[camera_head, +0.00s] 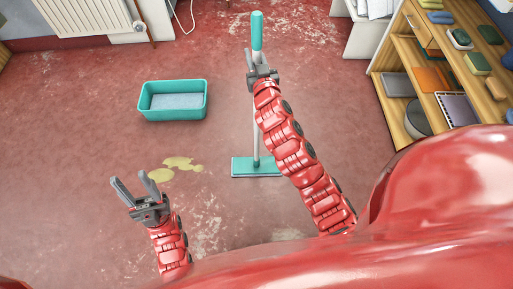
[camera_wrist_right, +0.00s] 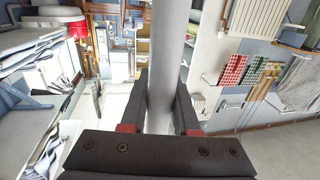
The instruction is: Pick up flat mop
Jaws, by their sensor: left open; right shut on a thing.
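The flat mop has a teal grip (camera_head: 257,32), a pale pole (camera_head: 256,137) and a flat teal head (camera_head: 246,167). It stands upright, with its head at floor level. My right gripper (camera_head: 259,66) is shut around the pole just below the teal grip. In the right wrist view the grey pole (camera_wrist_right: 166,60) runs between the two dark fingers. My left gripper (camera_head: 134,190) is open and empty at the lower left, apart from the mop. My right arm hides part of the pole and maybe the edge of the head.
A teal tub (camera_head: 173,113) with a pale surface inside stands on the red floor left of the mop. A yellowish puddle (camera_head: 176,164) lies near my left gripper. A wooden shelf (camera_head: 397,103) with several items stands at the right. A radiator (camera_head: 88,14) is at the upper left.

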